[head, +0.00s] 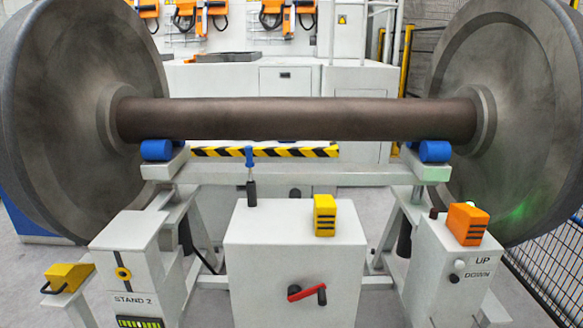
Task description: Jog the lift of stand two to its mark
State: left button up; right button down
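The stand (213,172) bears a wheelset with a brown axle (300,118) resting on blue rollers (157,150). At the left, a white post marked STAND 2 (112,245) has a dark vertical slot with a yellow round pointer (122,274) and short tick lines beside it. I cannot tell which line is the mark. At the right, a control box (432,262) carries a white button (459,264) beside UP and a black button (454,278) beside DOWN. Neither of my grippers is in view.
A central white cabinet (292,250) has a red handle (306,292), a yellow block (325,215) and a blue-topped tool (250,170). An orange block (467,223) sits on the control box. Large wheels (75,100) flank the stand. Mesh fence (540,265) stands at right.

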aim_at(454, 279)
jog(key=z, duration=2.6)
jog(key=i, duration=1.6)
jog(key=u, duration=3.15)
